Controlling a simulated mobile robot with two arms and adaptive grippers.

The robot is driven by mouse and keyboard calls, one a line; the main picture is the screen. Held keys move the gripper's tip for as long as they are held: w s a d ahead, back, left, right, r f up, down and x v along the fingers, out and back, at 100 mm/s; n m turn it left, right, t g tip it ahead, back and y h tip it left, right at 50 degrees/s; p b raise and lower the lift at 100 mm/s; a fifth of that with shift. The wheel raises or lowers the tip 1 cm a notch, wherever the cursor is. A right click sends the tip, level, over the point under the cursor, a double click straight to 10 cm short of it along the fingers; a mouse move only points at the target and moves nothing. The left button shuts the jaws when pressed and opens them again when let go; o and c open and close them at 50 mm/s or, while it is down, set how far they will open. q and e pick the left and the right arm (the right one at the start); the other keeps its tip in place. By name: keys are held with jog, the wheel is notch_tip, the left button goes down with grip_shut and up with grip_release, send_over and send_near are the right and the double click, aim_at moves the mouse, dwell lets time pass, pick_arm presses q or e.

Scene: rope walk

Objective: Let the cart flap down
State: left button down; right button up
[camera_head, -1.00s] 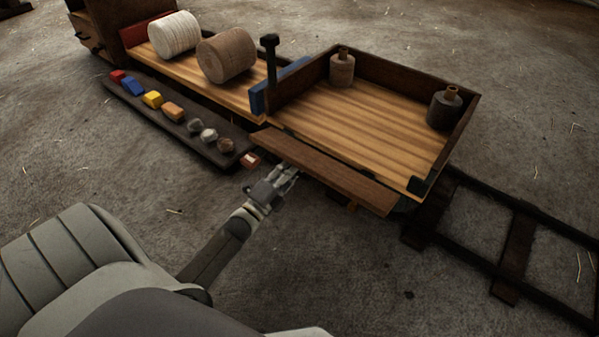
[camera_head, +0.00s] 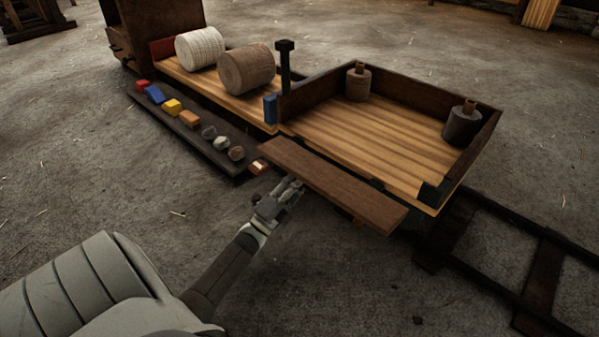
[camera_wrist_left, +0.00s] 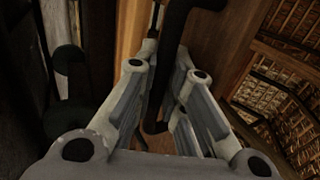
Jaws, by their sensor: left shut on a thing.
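The cart flap (camera_head: 335,186) is a long brown board along the near side of the wooden cart (camera_head: 385,135). It is folded outward, its broad face turned up, and a dark gap shows between it and the cart bed. My left gripper (camera_head: 292,186) is at the flap's near edge, left of its middle, partly under it. In the left wrist view a dark bent handle (camera_wrist_left: 157,112) passes between my left fingers, which are shut on it. Where the handle joins the flap is hard to make out. My right gripper is not in view.
A second wagon behind carries a white roll (camera_head: 200,48) and a brown roll (camera_head: 246,69). A dark board (camera_head: 190,128) holds coloured blocks and stones. Rails (camera_head: 520,260) run right. The near floor is clear.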

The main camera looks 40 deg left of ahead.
pick_arm(q)
jog(key=shift+r, duration=0.1)
jog(key=c, duration=1.8)
grip_release()
jog(key=shift+a, duration=0.1)
jog(key=shift+o, duration=0.2)
jog(key=shift+r, duration=0.1)
